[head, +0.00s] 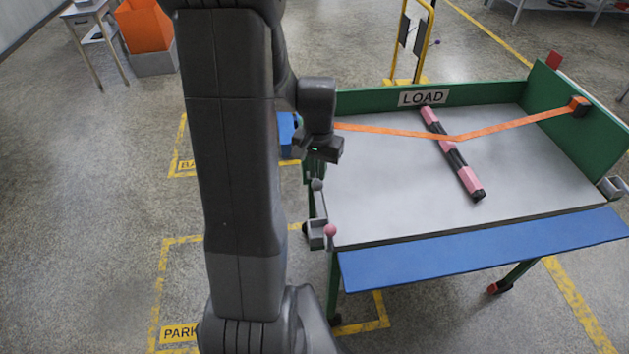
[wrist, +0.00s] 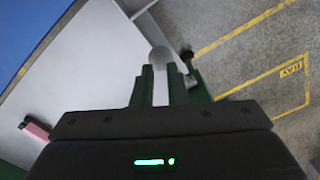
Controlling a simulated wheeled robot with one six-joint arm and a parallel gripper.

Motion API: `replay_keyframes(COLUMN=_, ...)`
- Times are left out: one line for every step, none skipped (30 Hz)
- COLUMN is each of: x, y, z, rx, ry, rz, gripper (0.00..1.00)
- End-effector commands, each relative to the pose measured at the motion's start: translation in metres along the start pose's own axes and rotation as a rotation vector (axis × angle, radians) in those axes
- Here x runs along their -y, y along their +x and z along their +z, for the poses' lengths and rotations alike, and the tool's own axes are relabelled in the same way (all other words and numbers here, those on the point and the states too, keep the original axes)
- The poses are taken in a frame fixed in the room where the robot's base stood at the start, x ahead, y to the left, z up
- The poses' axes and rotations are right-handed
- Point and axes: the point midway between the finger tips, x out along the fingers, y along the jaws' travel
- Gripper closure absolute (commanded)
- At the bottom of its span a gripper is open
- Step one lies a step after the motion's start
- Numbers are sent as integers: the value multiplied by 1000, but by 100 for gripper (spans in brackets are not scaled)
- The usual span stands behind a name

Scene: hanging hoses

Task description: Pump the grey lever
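The grey lever (head: 318,200) stands at the left front corner of the cart, with a grey ball on top. In the wrist view its grey ball (wrist: 160,58) shows just past my fingertips, in line with the gap between them. My gripper (head: 313,172) is close above the lever in the head view, pointing down. In the wrist view my gripper (wrist: 160,72) has its two fingers apart with a narrow pale gap between them. I cannot tell whether a finger touches the ball. The lower lever stem is mostly hidden in the wrist view.
A lever with a pink ball (head: 330,231) stands just in front of the grey one. The cart (head: 380,200) has green walls, a LOAD sign (head: 423,98), an orange strap (head: 390,131) and a pink-and-black bar (head: 466,174). Floor left of the cart is open.

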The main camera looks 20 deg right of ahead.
Motion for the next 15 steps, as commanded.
replay_keyframes(x=0, y=3, z=0, rx=0, ry=0, rz=0, gripper=87)
replay_keyframes(x=-1, y=4, z=1, rx=0, ry=0, rz=0, gripper=87)
replay_keyframes(x=-1, y=7, z=1, rx=0, ry=0, rz=0, gripper=87)
replay_keyframes(x=-1, y=9, z=2, rx=0, ry=0, rz=0, gripper=87)
replay_keyframes(x=-2, y=11, z=2, rx=0, ry=0, rz=0, gripper=87)
replay_keyframes(x=-2, y=14, z=3, rx=0, ry=1, rz=0, gripper=87)
replay_keyframes(x=-2, y=16, z=4, rx=0, ry=1, rz=0, gripper=87)
replay_keyframes(x=-3, y=18, z=4, rx=0, ry=1, rz=0, gripper=87)
replay_keyframes(x=-3, y=21, z=5, rx=0, ry=1, rz=0, gripper=87)
replay_keyframes(x=-4, y=23, z=6, rx=0, ry=1, rz=0, gripper=87)
replay_keyframes(x=-4, y=25, z=7, rx=0, ry=1, rz=0, gripper=87)
replay_keyframes(x=-4, y=28, z=7, rx=0, ry=1, rz=0, gripper=87)
replay_keyframes(x=-5, y=30, z=8, rx=0, ry=1, rz=0, gripper=87)
replay_keyframes(x=-5, y=32, z=8, rx=0, ry=1, rz=0, gripper=87)
replay_keyframes(x=-6, y=34, z=9, rx=0, ry=1, rz=0, gripper=87)
